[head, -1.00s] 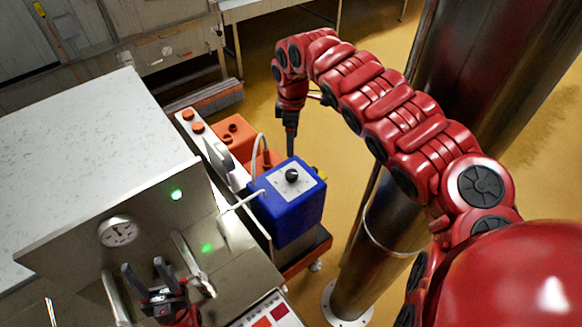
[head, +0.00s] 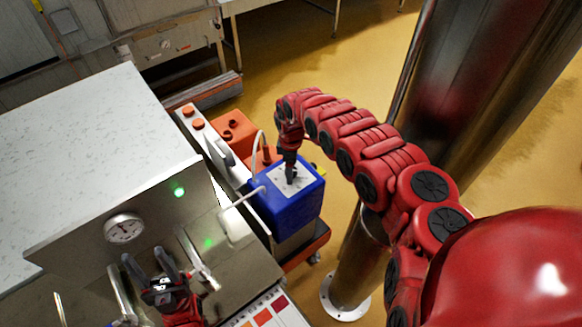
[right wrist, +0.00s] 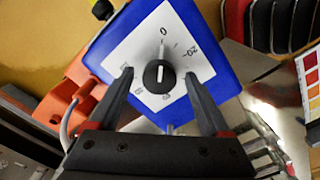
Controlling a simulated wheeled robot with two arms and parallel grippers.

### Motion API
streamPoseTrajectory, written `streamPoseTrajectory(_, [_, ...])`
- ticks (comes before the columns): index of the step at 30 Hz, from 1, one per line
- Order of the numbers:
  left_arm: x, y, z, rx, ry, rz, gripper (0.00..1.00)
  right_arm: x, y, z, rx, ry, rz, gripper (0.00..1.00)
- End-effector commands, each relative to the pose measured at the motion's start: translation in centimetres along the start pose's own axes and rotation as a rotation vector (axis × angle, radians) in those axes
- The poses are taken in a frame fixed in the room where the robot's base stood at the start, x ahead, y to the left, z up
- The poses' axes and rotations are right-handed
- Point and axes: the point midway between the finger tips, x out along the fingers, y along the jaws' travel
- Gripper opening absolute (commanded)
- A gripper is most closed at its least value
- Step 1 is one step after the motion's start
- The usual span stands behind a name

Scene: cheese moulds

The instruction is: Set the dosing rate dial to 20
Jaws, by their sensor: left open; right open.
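The blue dosing box (head: 292,212) stands at the middle of the head view, with a white scale plate (head: 307,183) on top. The black dial knob (right wrist: 158,76) is clear in the right wrist view. Its white line lies nearly upright, towards the 0 mark; the 20 mark is to the right of 0. My right gripper (right wrist: 158,79) is open, one finger on each side of the knob with gaps showing; its height cannot be told. In the head view my right gripper (head: 290,172) hides the knob. My left gripper (head: 147,259) is open and empty by the steel panel.
A steel panel with a gauge (head: 124,228) and green lights is at the left. An orange box (head: 233,132) stands behind the blue one. A white hose (head: 257,147) runs close to the blue box. A steel column (head: 370,255) is at the right.

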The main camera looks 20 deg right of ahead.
Motion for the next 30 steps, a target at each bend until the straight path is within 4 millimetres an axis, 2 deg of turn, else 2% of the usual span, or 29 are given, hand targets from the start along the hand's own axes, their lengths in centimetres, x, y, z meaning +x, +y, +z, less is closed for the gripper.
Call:
streamPoseTrajectory(4, [-0.01, 0.00, 0.00, 0.000, 0.000, 0.000, 0.50, -0.05, 0.03, -0.01, 0.000, 0.000, 0.001, 0.80])
streamPoseTrajectory(17, [0.00, 0.00, 0.00, 0.000, 0.000, 0.000, 0.50, -0.09, 0.05, -0.01, 0.000, 0.000, 0.001, 0.02])
streamPoseTrajectory(18, [-0.01, 0.00, 0.00, 0.000, 0.000, 0.000, 0.50, -0.09, 0.04, -0.01, 0.000, 0.000, 0.001, 0.00])
streamPoseTrajectory(30, [-0.09, 0.00, 0.01, 0.000, 0.000, 0.000, 0.50, -0.18, 0.12, -0.09, 0.081, 0.000, 0.003, 0.00])
